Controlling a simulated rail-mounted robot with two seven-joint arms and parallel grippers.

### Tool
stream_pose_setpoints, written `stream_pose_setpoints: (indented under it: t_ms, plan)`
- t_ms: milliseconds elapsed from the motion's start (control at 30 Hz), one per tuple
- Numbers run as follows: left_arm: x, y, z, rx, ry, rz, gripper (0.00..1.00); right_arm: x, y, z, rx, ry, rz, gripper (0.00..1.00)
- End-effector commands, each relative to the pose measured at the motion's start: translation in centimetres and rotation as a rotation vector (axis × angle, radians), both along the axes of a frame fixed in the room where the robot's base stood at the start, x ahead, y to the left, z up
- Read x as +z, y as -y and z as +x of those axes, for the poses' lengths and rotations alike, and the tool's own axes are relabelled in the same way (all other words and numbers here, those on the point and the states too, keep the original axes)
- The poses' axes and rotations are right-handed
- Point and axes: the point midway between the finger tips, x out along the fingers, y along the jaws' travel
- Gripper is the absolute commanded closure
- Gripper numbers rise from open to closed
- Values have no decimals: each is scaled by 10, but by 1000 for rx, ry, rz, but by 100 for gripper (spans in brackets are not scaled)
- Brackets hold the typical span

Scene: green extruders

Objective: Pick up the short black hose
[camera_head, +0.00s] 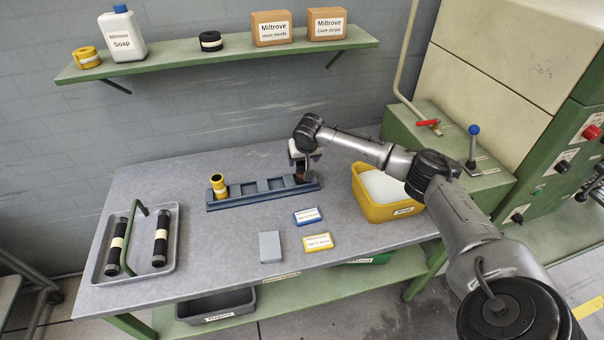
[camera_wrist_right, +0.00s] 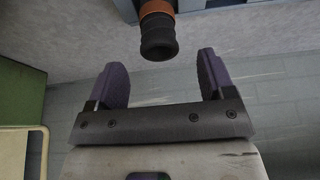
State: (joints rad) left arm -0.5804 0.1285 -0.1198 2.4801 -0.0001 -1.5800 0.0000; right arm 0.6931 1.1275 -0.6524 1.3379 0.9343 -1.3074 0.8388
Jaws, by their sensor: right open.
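The short black hose (camera_wrist_right: 158,38) shows in the right wrist view as a dark ribbed end with an orange-brown band. It stands in the blue-grey rack (camera_head: 245,200) at its right end, and in the head view my gripper mostly hides it. My right gripper (camera_head: 303,163) is over that end of the rack. In the right wrist view its two purple fingers (camera_wrist_right: 162,62) are open and empty. The hose end lies ahead of the gap between them, apart from both. My left gripper is not in view.
A yellow hose (camera_head: 218,187) stands in the rack's left end. A grey tray (camera_head: 92,270) with two longer black hoses is at the left. A yellow bin (camera_head: 376,211) stands right of the rack.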

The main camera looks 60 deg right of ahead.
Motion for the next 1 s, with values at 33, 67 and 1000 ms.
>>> stream_pose_setpoints:
  t_ms: [33, 67, 1000]
  plan:
    - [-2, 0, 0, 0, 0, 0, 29, -4, 1, 1, 0, -1, 1, 24]
    - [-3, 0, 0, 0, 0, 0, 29, -7, 1, 1, -1, -2, 1, 24]
    - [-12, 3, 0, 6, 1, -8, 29, -48, 13, 12, 0, -1, -1, 48]
